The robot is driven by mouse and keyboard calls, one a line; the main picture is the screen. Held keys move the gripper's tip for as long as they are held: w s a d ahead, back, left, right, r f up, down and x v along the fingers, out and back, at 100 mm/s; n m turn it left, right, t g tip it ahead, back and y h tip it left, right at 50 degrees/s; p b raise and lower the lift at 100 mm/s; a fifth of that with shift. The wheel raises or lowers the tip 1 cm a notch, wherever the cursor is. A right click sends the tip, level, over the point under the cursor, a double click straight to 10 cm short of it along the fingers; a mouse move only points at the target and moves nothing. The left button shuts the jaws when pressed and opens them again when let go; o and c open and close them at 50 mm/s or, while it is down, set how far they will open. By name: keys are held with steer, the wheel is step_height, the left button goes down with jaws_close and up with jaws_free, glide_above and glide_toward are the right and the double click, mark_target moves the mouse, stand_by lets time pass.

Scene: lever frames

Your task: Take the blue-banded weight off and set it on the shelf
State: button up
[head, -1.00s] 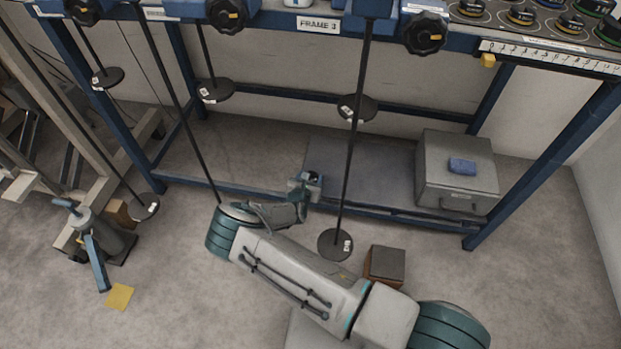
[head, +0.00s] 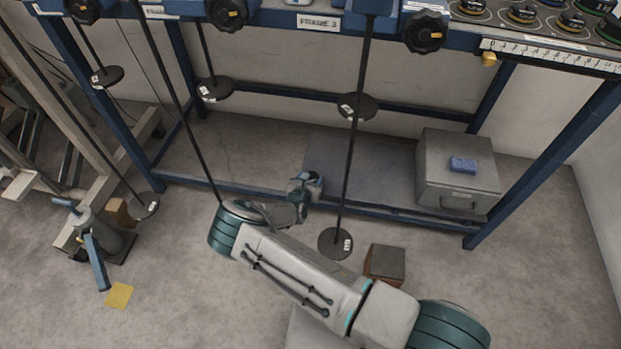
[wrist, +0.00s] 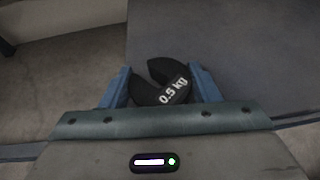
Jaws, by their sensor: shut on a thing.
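My gripper (head: 306,186) is shut on a dark slotted weight (wrist: 160,84) marked "0.5 kg", which shows between the two blue fingers in the wrist view. Its slot opens toward the upper left. I cannot make out a blue band on it. In the head view the gripper hides most of this weight. The gripper is at the left end of the low grey shelf (head: 385,165) under the blue frame, left of a hanging rod. In the wrist view the shelf (wrist: 255,50) fills the right side behind the weight; I cannot tell the height between them.
A grey box (head: 458,180) with a blue object (head: 462,165) on top stands on the shelf's right. Rods with dark discs (head: 335,242) hang around my arm. A brown block (head: 385,264) is on the floor. Banded weights (head: 520,17) stand at the upper right. The shelf's middle looks clear.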

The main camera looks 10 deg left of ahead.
steer(key=o, duration=1.3)
steer(key=shift+p+v, duration=2.5)
steer(key=shift+v, duration=4.4)
